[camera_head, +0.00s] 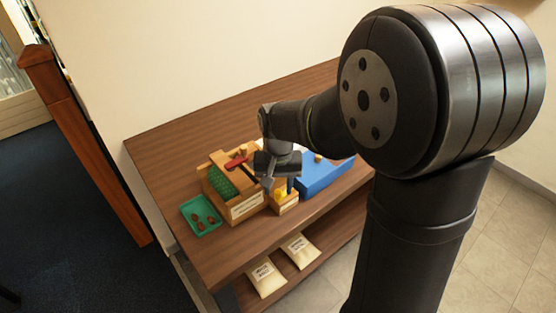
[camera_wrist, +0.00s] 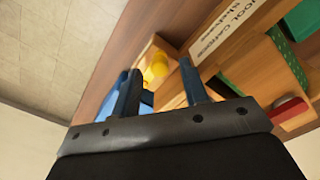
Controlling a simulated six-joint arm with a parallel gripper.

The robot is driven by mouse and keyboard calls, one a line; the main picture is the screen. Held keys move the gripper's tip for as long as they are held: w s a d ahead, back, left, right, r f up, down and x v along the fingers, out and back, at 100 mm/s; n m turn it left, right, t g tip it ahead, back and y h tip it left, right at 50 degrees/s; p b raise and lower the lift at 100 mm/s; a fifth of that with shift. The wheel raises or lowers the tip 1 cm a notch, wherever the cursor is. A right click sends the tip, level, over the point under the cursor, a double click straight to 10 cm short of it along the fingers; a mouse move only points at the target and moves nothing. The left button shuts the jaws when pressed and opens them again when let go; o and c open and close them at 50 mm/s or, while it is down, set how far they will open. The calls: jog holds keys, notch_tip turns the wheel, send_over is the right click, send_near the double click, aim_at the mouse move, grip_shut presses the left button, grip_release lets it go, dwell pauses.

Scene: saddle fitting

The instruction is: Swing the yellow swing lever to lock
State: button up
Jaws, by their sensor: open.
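The yellow swing lever (camera_head: 280,193) is mostly hidden behind my gripper in the head view. It sits at a small wooden block (camera_head: 288,205) at the table's front. In the wrist view the yellow lever (camera_wrist: 157,68) shows as a rounded yellow piece against the wooden block (camera_wrist: 153,46). My gripper (camera_head: 279,187) points down over the block. In the wrist view its two dark blue fingers (camera_wrist: 160,66) are apart, with the yellow piece seen between them. I cannot tell whether a finger touches it. The lever's exact angle is unclear.
A labelled wooden box (camera_head: 247,206) with a green textured piece (camera_head: 221,182) and a red part (camera_head: 236,161) stands close at left. A blue box (camera_head: 325,178) lies at right. A green tray (camera_head: 190,211) holds several brown pieces. Two bags (camera_head: 266,277) lie on the lower shelf.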

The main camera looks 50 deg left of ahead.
aim_at(278, 191)
notch_tip(278, 191, up, 16)
dwell(0.3)
notch_tip(278, 191, down, 18)
jog(key=n, duration=0.3)
jog(key=shift+g, duration=0.3)
dwell(0.5)
